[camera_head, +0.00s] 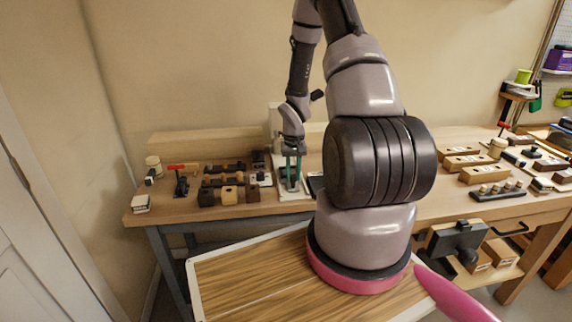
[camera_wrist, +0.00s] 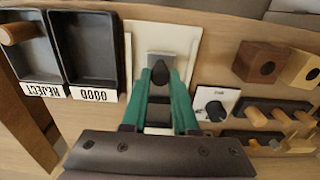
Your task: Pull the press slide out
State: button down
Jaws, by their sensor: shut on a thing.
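The press stands on the bench, with its pale upright body (camera_head: 275,122) behind my gripper in the head view. In the wrist view its light base plate (camera_wrist: 190,40) carries the grey slide (camera_wrist: 158,58) with a dark knob (camera_wrist: 160,73) on it. My gripper (camera_wrist: 161,82), with green fingers, reaches down over the slide. Its fingertips are shut on the dark knob, one on each side. In the head view my gripper (camera_head: 292,160) is low over the press; the knob is hidden there.
In the wrist view, black trays labelled GOOD (camera_wrist: 88,48) and REJECT (camera_wrist: 30,60) lie left of the press. A white panel with a black dial (camera_wrist: 215,110) and wooden blocks (camera_wrist: 258,62) lie to its right. A red-handled clamp (camera_head: 181,182) stands further left in the head view.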

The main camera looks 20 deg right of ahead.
jog(key=shift+s+a, duration=0.2)
jog(key=shift+s, duration=0.6)
jog(key=shift+s+a, duration=0.2)
jog(key=shift+s, duration=0.45)
jog(key=c, duration=0.7)
grip_release()
jog(key=shift+r, duration=0.1)
notch_tip(320, 180, up, 7)
jog(key=shift+f, duration=0.1)
